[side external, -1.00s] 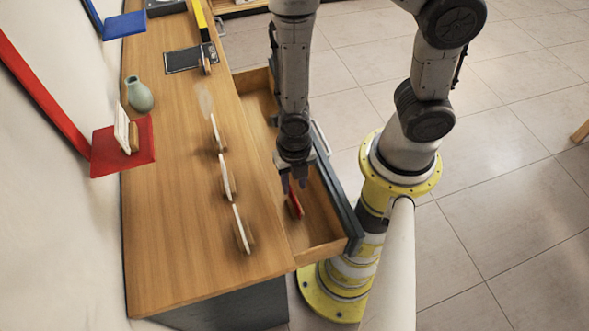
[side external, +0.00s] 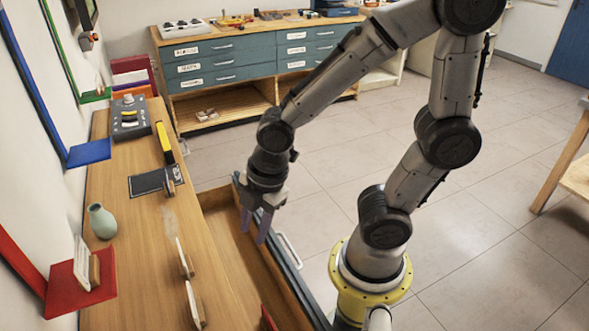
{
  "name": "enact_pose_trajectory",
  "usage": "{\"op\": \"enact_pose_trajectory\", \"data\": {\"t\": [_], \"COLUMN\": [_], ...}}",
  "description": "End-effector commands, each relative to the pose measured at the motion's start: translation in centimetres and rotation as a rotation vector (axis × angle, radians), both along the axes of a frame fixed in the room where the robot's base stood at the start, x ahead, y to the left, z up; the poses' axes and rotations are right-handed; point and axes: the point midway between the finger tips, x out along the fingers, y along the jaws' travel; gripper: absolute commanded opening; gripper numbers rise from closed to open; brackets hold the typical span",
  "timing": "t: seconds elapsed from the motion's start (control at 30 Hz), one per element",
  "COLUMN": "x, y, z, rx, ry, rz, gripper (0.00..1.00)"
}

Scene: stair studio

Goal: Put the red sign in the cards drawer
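The red sign (side external: 268,319) is only partly in view at the bottom edge of the side external view, low inside the open drawer (side external: 235,250) under the wooden counter. My gripper (side external: 255,228) points down over the far part of the drawer, close to its dark front panel (side external: 300,282). Its two fingers are apart with nothing between them, and the red sign lies well away from them. I cannot tell whether the fingers touch the front panel. No label on the drawer is readable.
White signs on small stands (side external: 190,300) line the wooden counter (side external: 130,225). A green vase (side external: 101,222) and a red shelf (side external: 62,291) are at the left. A blue-green drawer cabinet (side external: 225,65) stands at the back.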

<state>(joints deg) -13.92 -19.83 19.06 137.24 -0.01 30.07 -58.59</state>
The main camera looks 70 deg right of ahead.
Motion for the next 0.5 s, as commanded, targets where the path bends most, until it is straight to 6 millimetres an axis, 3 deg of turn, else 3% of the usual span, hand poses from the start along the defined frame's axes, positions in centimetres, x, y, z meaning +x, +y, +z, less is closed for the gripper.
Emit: {"op": "enact_pose_trajectory", "data": {"t": [0.03,0.2,0.33,0.5], "x": [-0.2,-2.5,-4.6,-6.3], "y": [-1.0,-3.6,-4.9,-5.6], "z": [2.2,7.7,10.2,11.7], "rx": [0.042,0.197,0.304,0.385], "ry": [-0.040,-0.122,-0.165,-0.191], "rz": [-0.159,-0.668,-0.963,-1.164], "gripper": [0.36,0.36,0.36,0.36]}}
